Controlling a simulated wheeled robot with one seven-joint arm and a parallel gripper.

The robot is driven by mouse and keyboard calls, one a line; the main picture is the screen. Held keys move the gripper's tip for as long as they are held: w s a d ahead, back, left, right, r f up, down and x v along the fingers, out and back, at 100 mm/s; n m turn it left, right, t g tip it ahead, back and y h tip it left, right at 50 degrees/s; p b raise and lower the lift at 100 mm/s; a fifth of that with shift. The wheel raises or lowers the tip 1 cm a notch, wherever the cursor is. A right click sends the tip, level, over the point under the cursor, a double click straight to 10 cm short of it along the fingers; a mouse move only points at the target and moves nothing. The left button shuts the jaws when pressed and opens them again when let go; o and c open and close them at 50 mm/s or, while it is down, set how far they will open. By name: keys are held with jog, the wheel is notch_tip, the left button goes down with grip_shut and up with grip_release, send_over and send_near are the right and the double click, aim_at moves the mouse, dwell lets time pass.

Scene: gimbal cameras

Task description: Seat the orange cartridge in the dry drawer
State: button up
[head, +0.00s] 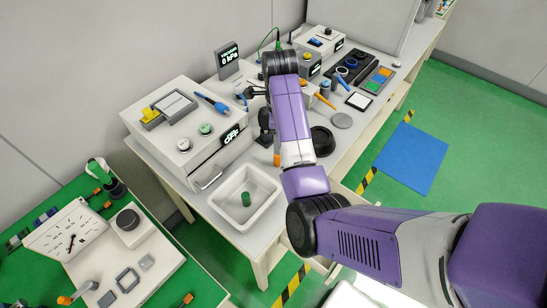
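A small orange piece (276,160), possibly the cartridge, shows on the bench just left of my forearm; my arm may hide part of it. A white cabinet (165,125) with a lit "OFF" display stands at the left of the bench. Its front drawer (209,178) has a pale handle and looks shut; no label marks it as the dry drawer. My gripper (250,92) is a small dark shape at the arm's far end, right of the cabinet and above the bench. Its fingers are too small and partly covered to tell their state.
A white bin (227,210) with a green cylinder (246,198) stands before the cabinet. A black round dish (321,141), a grey disc (342,120) and an orange-handled tool (325,101) lie right of my arm. A dark rack (350,68) and colored tray sit farther back.

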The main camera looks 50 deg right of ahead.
aim_at(277, 159)
notch_tip(277, 159, down, 6)
jog(key=shift+f+p, duration=0.25)
jog(key=shift+p, duration=0.2)
jog(key=shift+c, duration=0.4)
grip_shut()
